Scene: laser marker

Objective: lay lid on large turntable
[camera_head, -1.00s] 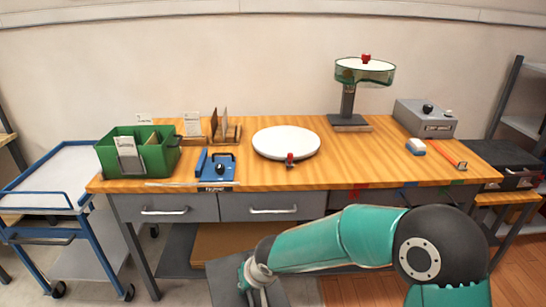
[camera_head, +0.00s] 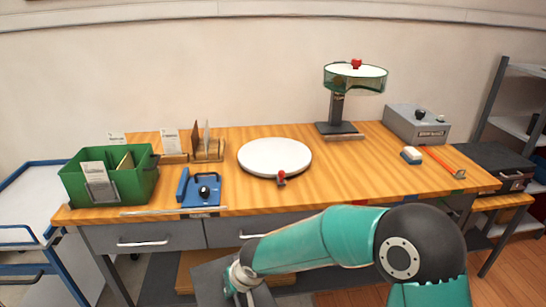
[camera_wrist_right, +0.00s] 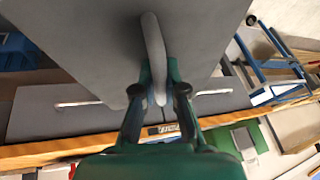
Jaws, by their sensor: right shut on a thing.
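The large turntable (camera_head: 274,157) is a white round disc with a red knob at its front edge, lying bare on the wooden workbench. My right gripper (camera_head: 240,278) is low in front of the bench, below its top and near the drawers. It is shut on the bar handle (camera_wrist_right: 153,45) of a flat grey panel, which I take for the lid (camera_head: 212,281). In the right wrist view the fingers (camera_wrist_right: 160,97) close on the handle, and the panel fills the upper middle (camera_wrist_right: 95,45). Its far edges are partly hidden or cut off. My left gripper is not in view.
Left of the turntable stand a blue fixture (camera_head: 202,190), a green bin (camera_head: 110,180) and a small rack (camera_head: 208,150). Behind right is a raised glass-walled stand (camera_head: 338,105); a grey box (camera_head: 417,124) is further right. Drawers (camera_head: 140,236) line the bench front.

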